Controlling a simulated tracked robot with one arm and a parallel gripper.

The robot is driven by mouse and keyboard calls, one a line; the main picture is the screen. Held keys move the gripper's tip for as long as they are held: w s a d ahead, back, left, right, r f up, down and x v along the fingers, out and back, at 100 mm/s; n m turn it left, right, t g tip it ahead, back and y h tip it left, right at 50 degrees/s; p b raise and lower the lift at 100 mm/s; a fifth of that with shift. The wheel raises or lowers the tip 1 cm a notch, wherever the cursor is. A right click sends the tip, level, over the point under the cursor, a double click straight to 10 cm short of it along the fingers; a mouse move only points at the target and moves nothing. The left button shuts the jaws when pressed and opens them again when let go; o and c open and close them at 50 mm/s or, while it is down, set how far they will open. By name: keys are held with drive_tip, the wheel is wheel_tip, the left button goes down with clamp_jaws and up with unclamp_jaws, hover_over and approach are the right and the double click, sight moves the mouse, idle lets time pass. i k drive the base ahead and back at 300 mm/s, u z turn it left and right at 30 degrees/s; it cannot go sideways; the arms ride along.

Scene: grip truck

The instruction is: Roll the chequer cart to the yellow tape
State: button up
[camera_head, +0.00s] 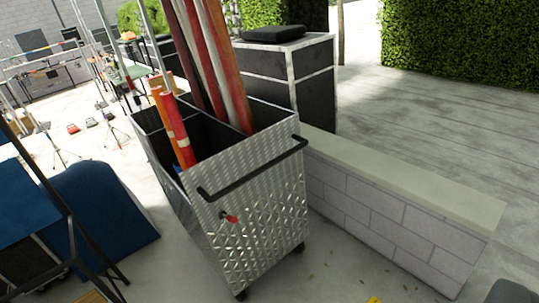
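The chequer cart (262,200) stands upright in the middle, a silver chequer-plate bin on dark castors. Its black handle bar (254,172) runs across the top of the face toward me, with a small red part (230,218) below it. Red, white and orange poles (215,60) stand in the cart's open top. A small yellow patch (374,299) shows at the bottom edge, right of the cart; I cannot tell if it is the tape. My gripper is not visible, so its hold on the handle cannot be seen.
A low block wall (385,215) with a pale top runs close along the cart's right side. A dark case (290,75) stands behind. A blue covered object (100,215) and black stands are at left. Grey floor (320,275) is open in front of the cart.

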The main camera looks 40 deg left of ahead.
sight(248, 150)
drive_tip(key=u, duration=0.35)
drive_tip(key=i, duration=1.25)
drive_tip(key=u, duration=0.45)
